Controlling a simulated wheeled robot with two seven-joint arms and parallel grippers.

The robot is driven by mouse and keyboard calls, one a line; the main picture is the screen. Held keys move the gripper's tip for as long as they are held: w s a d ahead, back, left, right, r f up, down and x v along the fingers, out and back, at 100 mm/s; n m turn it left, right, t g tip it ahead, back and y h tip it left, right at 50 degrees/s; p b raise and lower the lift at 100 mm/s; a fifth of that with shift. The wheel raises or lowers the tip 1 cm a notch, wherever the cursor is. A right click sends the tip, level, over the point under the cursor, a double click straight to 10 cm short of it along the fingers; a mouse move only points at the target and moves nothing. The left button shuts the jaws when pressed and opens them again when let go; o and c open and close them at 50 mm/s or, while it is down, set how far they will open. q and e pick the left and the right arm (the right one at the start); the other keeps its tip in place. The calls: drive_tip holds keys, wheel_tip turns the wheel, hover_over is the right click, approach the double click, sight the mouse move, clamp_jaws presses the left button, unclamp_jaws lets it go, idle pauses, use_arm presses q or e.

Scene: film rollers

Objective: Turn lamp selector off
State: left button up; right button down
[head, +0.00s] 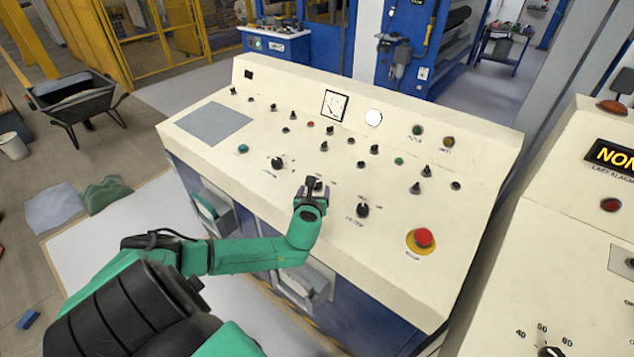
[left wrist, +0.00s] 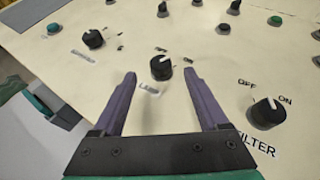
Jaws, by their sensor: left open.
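The black knob I take for the lamp selector (left wrist: 161,67) stands on the cream console top in the left wrist view, its white pointer mark towards the upper right. Its label below is only partly readable, starting with L. In the head view the knob (head: 318,185) is partly hidden by my left gripper (head: 313,193). In the left wrist view my left gripper (left wrist: 159,76) is open, with one purple finger on each side of the knob and a gap to both. I cannot tell how high the fingertips are. My right gripper is not in view.
The filter knob (left wrist: 267,113), marked OFF and ON, is to the right; it also shows in the head view (head: 362,210). Another black knob (head: 278,163) is to the left. A red emergency button (head: 424,237) is at the right front. Several small knobs stand further back.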

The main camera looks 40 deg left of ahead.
sight(317, 184)
use_arm(q)
drive_tip(key=b+x, duration=0.1)
drive_tip(key=x, duration=0.7)
drive_tip(key=shift+d+f, duration=0.1)
drive_tip(key=shift+c, duration=0.3)
clamp_jaws()
